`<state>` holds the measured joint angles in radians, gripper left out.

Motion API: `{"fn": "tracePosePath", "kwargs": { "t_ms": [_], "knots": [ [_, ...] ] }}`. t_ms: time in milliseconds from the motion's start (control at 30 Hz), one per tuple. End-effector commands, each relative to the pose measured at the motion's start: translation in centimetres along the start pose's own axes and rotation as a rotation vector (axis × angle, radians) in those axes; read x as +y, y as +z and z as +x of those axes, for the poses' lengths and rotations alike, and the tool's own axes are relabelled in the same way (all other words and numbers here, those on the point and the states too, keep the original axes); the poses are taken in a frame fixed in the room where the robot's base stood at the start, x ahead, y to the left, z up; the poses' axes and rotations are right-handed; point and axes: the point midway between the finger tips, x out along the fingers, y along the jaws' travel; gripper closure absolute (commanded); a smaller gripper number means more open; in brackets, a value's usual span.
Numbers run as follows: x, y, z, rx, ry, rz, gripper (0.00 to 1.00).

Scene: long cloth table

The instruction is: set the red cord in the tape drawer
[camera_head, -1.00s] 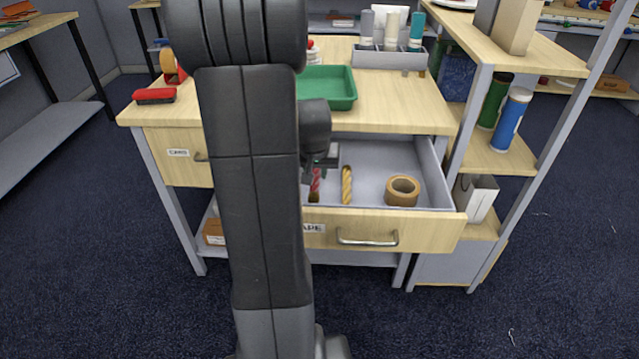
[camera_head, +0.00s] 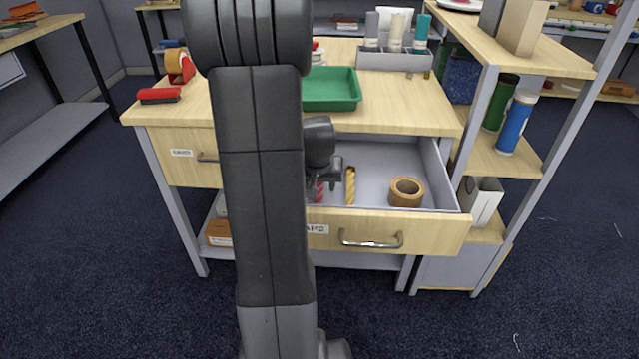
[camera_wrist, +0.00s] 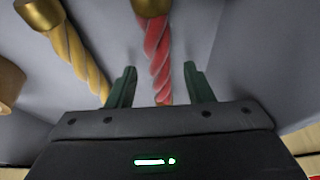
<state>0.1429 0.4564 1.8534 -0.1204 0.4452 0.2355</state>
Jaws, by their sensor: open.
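The red cord (camera_wrist: 158,50), twisted with a brass-coloured end, is inside the open tape drawer (camera_head: 388,225). It also shows in the head view (camera_head: 319,190), partly hidden by my arm. My gripper (camera_wrist: 160,82) is open in the drawer, with one green finger on each side of the cord's near end in the wrist view. The fingers stand apart from the cord. In the head view my gripper (camera_head: 330,178) is mostly hidden behind my arm.
A yellow twisted cord (camera_head: 350,186) lies beside the red one, and a brown tape roll (camera_head: 406,191) sits to the right in the drawer. A green tray (camera_head: 331,88) stands on the tabletop. A shelf unit (camera_head: 485,160) borders the drawer's right side.

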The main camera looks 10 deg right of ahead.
Motion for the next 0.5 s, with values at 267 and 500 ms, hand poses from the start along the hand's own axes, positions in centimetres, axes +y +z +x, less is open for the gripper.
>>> {"fn": "tracePosePath", "kwargs": {
  "t_ms": [267,500],
  "knots": [
    [0.0,-0.3,-2.0,0.004,-0.001,0.001,0.53],
    [0.0,-0.3,-6.8,0.005,-0.001,0.001,0.53]
  ]
}}
